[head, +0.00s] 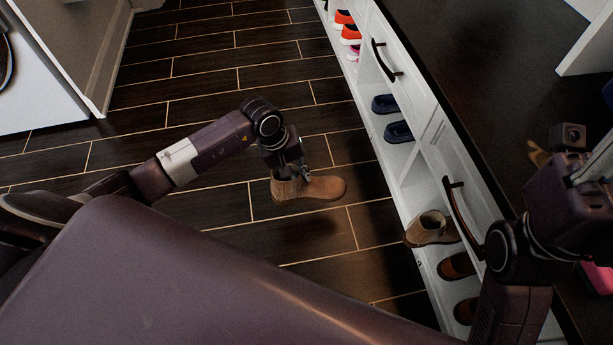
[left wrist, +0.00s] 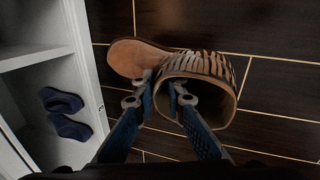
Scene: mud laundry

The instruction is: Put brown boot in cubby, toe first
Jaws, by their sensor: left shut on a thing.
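The brown boot (head: 318,188) is held by my left gripper (head: 301,172) above the dark floor. It is upright, apart from the cubby unit, with its toe toward the unit at right. In the left wrist view my left gripper (left wrist: 165,90) is shut on the boot's shaft (left wrist: 205,68), and the toe (left wrist: 138,56) points left. A similar brown boot (head: 428,228) stands in a cubby of the white unit (head: 409,178), toe inward. My right arm is at the right edge; its fingers cannot be made out.
Navy shoes (head: 397,131) sit in a cubby farther back, also in the left wrist view (left wrist: 68,126). Orange shoes (head: 345,19) are at the far end, and brown shoes (head: 456,266) nearer. Dark handles (head: 461,215) stick out above. The floor left of the unit is clear.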

